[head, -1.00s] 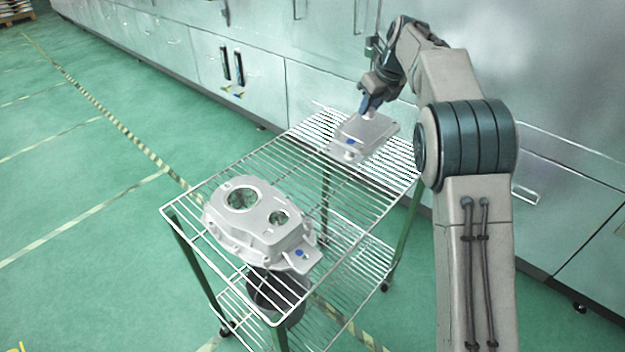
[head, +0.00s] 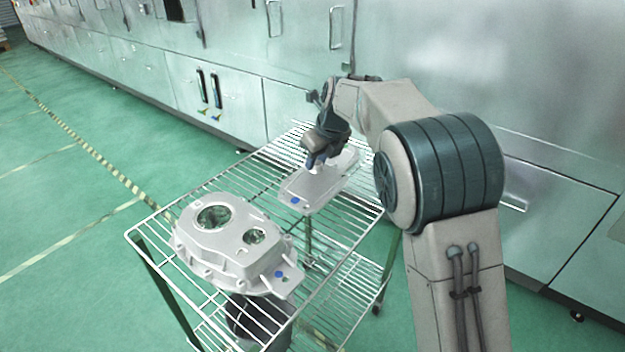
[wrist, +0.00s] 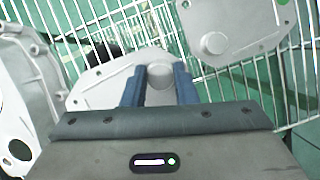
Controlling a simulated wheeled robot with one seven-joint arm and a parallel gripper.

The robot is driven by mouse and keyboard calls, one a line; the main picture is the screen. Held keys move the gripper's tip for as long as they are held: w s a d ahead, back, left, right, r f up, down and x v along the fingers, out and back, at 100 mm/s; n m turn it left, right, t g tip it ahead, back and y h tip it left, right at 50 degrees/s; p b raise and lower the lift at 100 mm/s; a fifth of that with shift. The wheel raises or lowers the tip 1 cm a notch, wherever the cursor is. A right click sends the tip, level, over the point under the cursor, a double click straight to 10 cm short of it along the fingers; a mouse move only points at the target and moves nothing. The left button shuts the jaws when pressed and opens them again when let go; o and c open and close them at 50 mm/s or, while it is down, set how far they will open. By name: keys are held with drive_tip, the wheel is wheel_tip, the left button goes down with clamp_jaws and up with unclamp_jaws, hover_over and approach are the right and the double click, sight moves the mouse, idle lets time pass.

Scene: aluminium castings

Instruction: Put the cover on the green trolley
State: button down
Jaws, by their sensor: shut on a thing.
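The green trolley (head: 140,243) has green legs and a wire top shelf. A flat grey metal cover (head: 316,186) with a blue dot is over the far half of that shelf. My gripper (head: 314,164) is above it, shut on its round knob; the wrist view shows the knob between the two blue fingers (wrist: 160,84). The gap between cover and shelf is hard to judge. A second knobbed plate (wrist: 255,28) lies beside it in the wrist view; the head view shows part of a plate behind my gripper. A large housing casting (head: 235,243) with two round openings sits on the near half.
A dark bucket (head: 250,325) stands below the top shelf, under the housing. A long row of pale metal cabinets (head: 230,110) runs behind the trolley. The green floor at the left is clear, with striped tape lines.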

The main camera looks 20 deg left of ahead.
sight(315, 173)
drive_tip(key=shift+s+a+f, duration=0.35)
drive_tip(key=shift+s+f, duration=0.1)
drive_tip(key=shift+s, duration=0.1)
drive_tip(key=shift+f+b, duration=0.3)
drive_tip(key=shift+f, duration=1.65)
drive_tip(key=shift+f, duration=0.1)
drive_tip(key=c, duration=1.1)
unclamp_jaws()
drive_tip(key=shift+c, duration=0.2)
